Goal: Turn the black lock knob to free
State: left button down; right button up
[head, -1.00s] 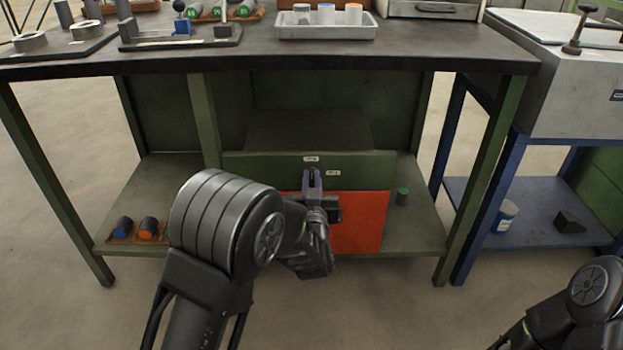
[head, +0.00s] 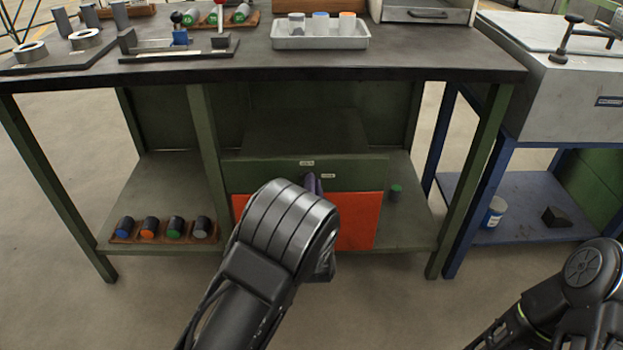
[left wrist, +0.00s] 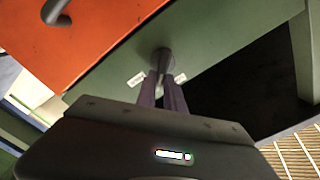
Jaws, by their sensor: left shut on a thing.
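The black lock knob (left wrist: 162,56) is on a green panel (left wrist: 205,45) between two small white labels, seen in the left wrist view. My left gripper (left wrist: 163,82) has its two purple fingers closed around the knob. In the head view my left gripper (head: 312,184) shows only in part at the green panel (head: 260,172), above the orange door (head: 358,225). My left wrist and forearm hide most of it, and the knob is hidden there. I cannot read which label the knob points to. My right gripper is out of view; only part of the right arm shows.
A dark workbench (head: 420,68) overhangs the panel. The orange door has a dark handle (left wrist: 55,12) in the left wrist view. Several coloured-end billets lie in a rack (head: 123,239) at left.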

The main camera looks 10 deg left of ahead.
pick_arm(q)
jog(key=shift+w+d+f+m+p, duration=0.15)
jog(key=shift+m+p, duration=0.35)
jog(key=shift+m, duration=0.9)
jog(key=shift+s+f+m+p, duration=0.1)
jog(key=shift+f+m+p, duration=0.25)
jog(key=shift+m, duration=1.05)
jog(key=shift+w+d+f+m+p, duration=0.1)
jog(key=shift+m+p, duration=0.5)
jog(key=shift+m, duration=0.8)
jog(key=c, duration=1.4)
grip_release()
jog(key=shift+c, duration=0.2)
jog(key=p+v, duration=0.1)
jog(key=v, duration=0.7)
jog(key=shift+p, duration=0.35)
